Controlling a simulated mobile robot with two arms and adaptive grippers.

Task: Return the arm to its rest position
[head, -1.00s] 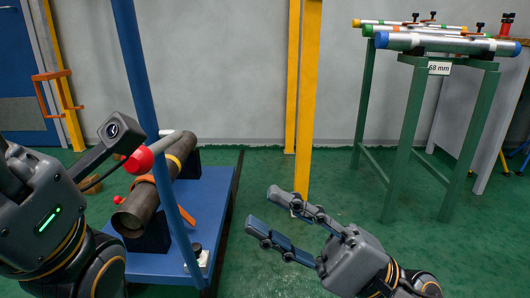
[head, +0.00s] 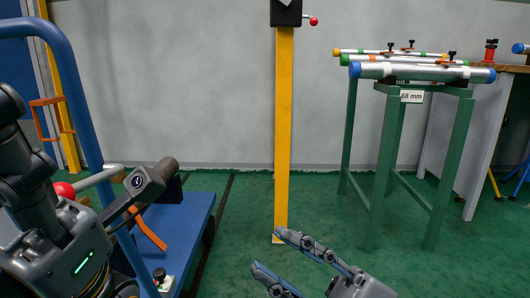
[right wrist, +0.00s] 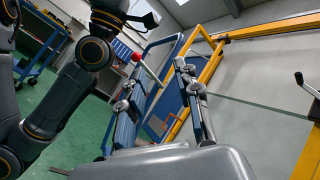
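My right gripper (head: 267,252) is low in the middle of the head view. Its two fingers are apart with nothing between them. In the right wrist view the same fingers (right wrist: 156,85) stand apart and empty. My left gripper's housing (head: 75,258), with a green light, is at the lower left of the head view. Its fingers are hidden, so I cannot tell their state or whether they hold anything. It stands in front of the blue cart (head: 190,215) and overlaps it in the picture.
A yellow post (head: 283,140) carries a black box (head: 286,12). A green rack (head: 452,160), labelled 68 mm, holds several capped pipes at right. Green floor (head: 330,215) between post and rack is clear.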

